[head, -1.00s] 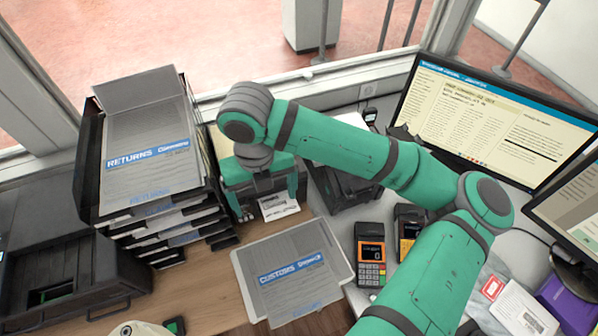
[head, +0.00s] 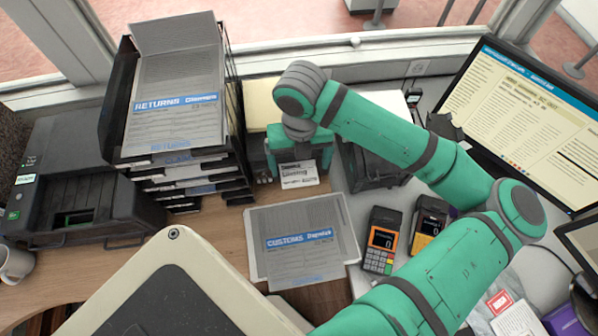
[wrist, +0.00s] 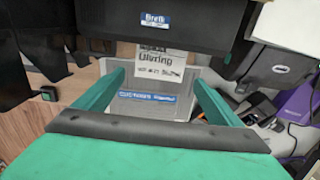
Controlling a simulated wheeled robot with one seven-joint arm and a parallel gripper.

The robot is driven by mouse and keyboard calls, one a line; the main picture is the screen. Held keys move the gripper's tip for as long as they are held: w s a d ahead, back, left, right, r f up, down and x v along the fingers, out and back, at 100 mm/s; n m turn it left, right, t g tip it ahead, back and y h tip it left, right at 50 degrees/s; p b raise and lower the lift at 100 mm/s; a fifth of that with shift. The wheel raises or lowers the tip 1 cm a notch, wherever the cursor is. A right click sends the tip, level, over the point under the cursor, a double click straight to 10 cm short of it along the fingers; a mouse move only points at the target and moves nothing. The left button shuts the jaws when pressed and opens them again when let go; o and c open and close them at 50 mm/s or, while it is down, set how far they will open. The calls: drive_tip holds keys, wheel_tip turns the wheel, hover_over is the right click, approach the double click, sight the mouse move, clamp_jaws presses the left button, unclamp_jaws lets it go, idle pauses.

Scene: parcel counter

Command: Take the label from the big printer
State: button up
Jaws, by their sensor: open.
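A white printed label (head: 299,174) hangs out of the front of a dark printer. It also shows in the wrist view (wrist: 160,63), below the printer's black front (wrist: 155,25) with its blue badge. My gripper (head: 299,168) is open and empty, just above the label in the head view. In the wrist view my gripper's (wrist: 157,80) two green fingers stand wide apart, one either side of the label, and appear not to touch it. My gripper hides most of this printer in the head view; a cream-coloured top part (head: 262,102) shows behind.
A tall tray stack with a RETURNS sheet (head: 175,105) stands close on the left, a smaller black device (head: 372,165) on the right. CUSTOMS papers (head: 302,245) lie in front. Card terminals (head: 382,240), a monitor (head: 515,120) and another black machine (head: 80,190) stand around.

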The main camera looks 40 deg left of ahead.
sight(300, 178)
drive_tip(key=shift+f, duration=2.85)
drive_tip(key=c, duration=0.5)
